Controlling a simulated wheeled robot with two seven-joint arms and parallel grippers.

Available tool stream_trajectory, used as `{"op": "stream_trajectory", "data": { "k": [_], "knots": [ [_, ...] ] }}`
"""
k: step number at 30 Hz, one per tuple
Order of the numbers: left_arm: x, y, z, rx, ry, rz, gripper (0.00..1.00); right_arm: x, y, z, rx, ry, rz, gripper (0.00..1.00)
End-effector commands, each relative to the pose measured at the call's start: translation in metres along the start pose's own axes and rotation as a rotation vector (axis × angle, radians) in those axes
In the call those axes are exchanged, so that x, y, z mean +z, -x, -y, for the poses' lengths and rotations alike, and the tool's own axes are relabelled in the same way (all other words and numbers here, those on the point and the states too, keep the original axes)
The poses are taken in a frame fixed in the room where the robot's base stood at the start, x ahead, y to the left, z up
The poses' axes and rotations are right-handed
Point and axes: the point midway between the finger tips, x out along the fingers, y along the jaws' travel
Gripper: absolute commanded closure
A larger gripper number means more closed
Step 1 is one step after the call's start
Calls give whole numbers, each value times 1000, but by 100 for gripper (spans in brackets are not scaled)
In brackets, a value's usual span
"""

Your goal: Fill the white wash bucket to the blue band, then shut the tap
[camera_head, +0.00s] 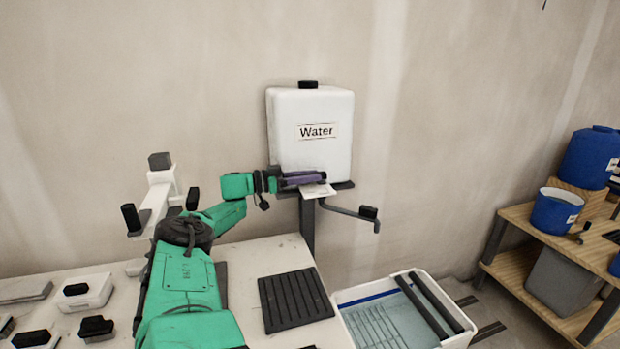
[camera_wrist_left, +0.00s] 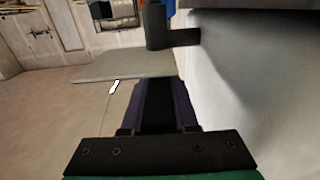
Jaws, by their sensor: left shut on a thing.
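The white water tank (camera_head: 335,128) stands on a dark stand against the wall. My left gripper (camera_head: 310,179) is shut at the tank's lower front, where the tap is, and hides most of what it holds. In the left wrist view, a dark tap body (camera_wrist_left: 157,27) sticks out from the tank's pale side, just beyond my finger ends (camera_wrist_left: 165,88). The white wash bucket (camera_head: 455,342) stands on the floor, below and to the right of the tank. The blue band (camera_head: 368,298) shows on its inner wall, above a ribbed grey-blue area. No stream is clear. My right gripper is out of view.
A dark bent arm with a black end block (camera_head: 368,211) juts right from the stand. A worktop with a black ribbed mat (camera_head: 294,300) lies in front. A wooden shelf (camera_head: 515,214) with blue buckets stands at right.

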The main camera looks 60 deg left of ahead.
Motion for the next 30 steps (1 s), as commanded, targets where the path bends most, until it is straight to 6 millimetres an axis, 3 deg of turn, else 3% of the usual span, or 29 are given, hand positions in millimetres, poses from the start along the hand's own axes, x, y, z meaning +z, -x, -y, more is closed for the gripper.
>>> {"op": "stream_trajectory", "data": {
  "k": [1, 2, 3, 4, 13, 16, 24, 30],
  "knots": [
    [1, 0, -1, 4, 0, 3, 100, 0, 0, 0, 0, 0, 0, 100],
    [1, 0, -1, 4, 0, 3, 65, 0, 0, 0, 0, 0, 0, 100],
    [2, 0, -1, 4, 0, 3, 50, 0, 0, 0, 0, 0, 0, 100],
    [1, 0, -1, 4, 0, 3, 43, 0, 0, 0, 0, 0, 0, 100],
    [0, 0, -1, 2, 0, 1, 43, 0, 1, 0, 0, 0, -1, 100],
    [-9, 0, 0, 1, -1, -1, 43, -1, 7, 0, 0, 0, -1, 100],
    [-62, 0, 0, 1, -1, -3, 43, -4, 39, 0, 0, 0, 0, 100],
    [-101, 0, 0, 1, -3, -3, 43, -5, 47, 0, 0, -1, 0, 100]
  ]
}}
